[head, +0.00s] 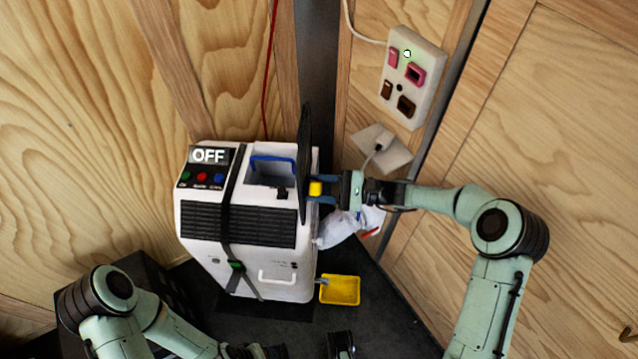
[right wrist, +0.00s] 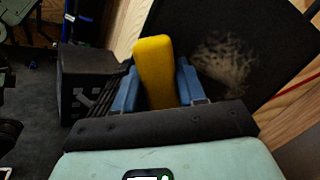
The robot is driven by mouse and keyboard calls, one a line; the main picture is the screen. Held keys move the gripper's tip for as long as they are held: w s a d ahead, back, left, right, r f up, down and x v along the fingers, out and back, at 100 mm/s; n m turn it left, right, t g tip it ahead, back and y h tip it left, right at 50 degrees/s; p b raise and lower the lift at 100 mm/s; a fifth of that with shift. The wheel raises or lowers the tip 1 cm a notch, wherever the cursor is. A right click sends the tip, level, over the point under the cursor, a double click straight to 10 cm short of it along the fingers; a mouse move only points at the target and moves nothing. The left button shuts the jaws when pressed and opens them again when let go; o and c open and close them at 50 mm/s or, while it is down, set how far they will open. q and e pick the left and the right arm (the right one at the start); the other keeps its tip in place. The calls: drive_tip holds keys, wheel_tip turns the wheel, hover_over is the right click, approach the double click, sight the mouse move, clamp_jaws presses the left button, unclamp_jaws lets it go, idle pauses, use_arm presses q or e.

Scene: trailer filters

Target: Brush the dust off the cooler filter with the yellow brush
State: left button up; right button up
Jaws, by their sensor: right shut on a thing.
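The white cooler (head: 262,262) stands in the corner, its display reading OFF. A thin black panel, apparently the filter (head: 305,150), stands upright at the cooler's right side, nearly edge-on. In the right wrist view its dark face (right wrist: 275,45) carries a pale patch of dust (right wrist: 222,62). My right gripper (head: 322,188) is shut on the yellow brush (head: 315,188), close to the panel. In the right wrist view the brush (right wrist: 155,70) sits between the blue fingers; its bristles are hidden, so contact is unclear. My left gripper is low, at the bottom edge, its fingers not clear.
A yellow tray (head: 340,290) lies on the dark floor right of the cooler. A whitish bag (head: 342,228) is below my right gripper. A socket panel (head: 410,78) is on the wooden wall. A black strap (head: 233,205) runs down the cooler. A blue handle (head: 272,158) shows at the top opening.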

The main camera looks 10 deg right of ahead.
sight(307, 162)
drive_tip(key=shift+w+d+r+b, duration=0.1)
drive_tip(key=shift+w+r+b, duration=0.2)
drive_tip(key=shift+w, duration=0.6)
drive_tip(key=shift+w+d+r+b, duration=0.1)
drive_tip(key=shift+w+r+b, duration=0.2)
drive_tip(key=shift+w, duration=0.55)
drive_tip(key=shift+w+d+b, duration=0.2)
drive_tip(key=shift+w, duration=0.35)
drive_tip(key=shift+w+d+b, duration=0.15)
drive_tip(key=shift+w, duration=0.4)
drive_tip(key=shift+w+d+r, duration=0.1)
drive_tip(key=shift+w+d, duration=0.05)
drive_tip(key=shift+w, duration=0.15)
